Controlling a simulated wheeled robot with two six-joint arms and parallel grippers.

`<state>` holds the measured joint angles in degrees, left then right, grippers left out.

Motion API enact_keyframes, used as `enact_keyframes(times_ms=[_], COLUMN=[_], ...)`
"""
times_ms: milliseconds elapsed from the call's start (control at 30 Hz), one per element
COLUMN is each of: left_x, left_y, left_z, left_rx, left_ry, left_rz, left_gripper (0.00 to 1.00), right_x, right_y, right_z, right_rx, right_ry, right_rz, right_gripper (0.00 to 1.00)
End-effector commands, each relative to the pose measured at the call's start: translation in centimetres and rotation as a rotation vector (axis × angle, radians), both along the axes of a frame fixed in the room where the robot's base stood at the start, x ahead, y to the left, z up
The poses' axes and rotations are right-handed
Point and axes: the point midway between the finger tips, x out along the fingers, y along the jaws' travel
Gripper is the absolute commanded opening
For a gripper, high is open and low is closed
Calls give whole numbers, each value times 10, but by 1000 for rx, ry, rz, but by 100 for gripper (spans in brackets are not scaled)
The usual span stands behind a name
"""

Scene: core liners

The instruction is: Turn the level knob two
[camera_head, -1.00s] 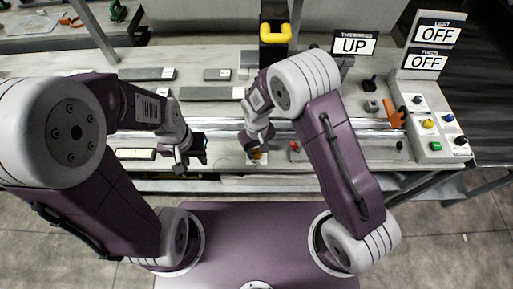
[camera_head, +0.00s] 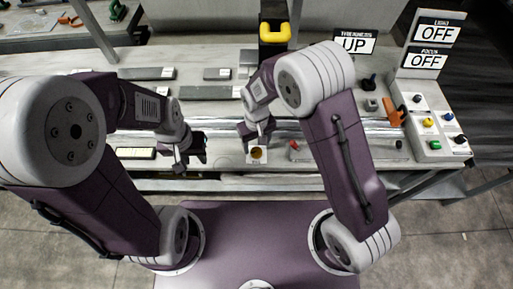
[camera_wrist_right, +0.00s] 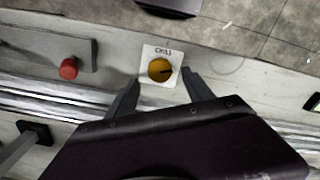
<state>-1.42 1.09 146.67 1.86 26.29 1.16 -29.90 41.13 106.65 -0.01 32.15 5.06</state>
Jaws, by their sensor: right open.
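A round gold knob (camera_head: 257,153) with a dark pointer sits on a small white labelled plate near the bench's front edge. In the right wrist view the knob (camera_wrist_right: 160,70) lies just beyond the fingertips, with the pointer toward the right; the label is hard to read. My right gripper (camera_wrist_right: 160,96) is open and empty, its two fingers on either side of the plate's near end and apart from the knob. In the head view the right gripper (camera_head: 251,141) is just behind the knob. My left gripper (camera_head: 189,160) is to the left, with its jaws unclear.
A red button (camera_wrist_right: 69,68) is beside the knob plate; it also shows in the head view (camera_head: 294,144). A metal rail (camera_head: 228,128) runs along the bench. A button panel (camera_head: 428,122) is at right.

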Motion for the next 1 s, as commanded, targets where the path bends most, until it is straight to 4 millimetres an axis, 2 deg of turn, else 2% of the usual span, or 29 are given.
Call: enact_keyframes(times_ms=[100, 300, 833, 933, 967, 1000], left_x=[0, 0, 0, 0, 0, 0], left_y=[0, 0, 0, 0, 0, 0], left_z=[0, 0, 0, 0, 0, 0], left_rx=[0, 0, 0, 0, 0, 0], left_ry=[0, 0, 0, 0, 0, 0], left_rz=[0, 0, 0, 0, 0, 0], left_gripper=[36, 36, 36, 36, 36, 36], right_x=[1, 0, 0, 16, 23, 27], right_y=[0, 0, -1, -18, -28, -51], right_z=[27, 50, 52, 65, 75, 89], right_rx=[2, 0, 0, 16, 25, 33], right_ry=[-5, 0, 1, -29, -50, -69], right_rz=[0, 0, -3, -61, -94, -153], right_gripper=[60, 60, 60, 60, 60, 60])
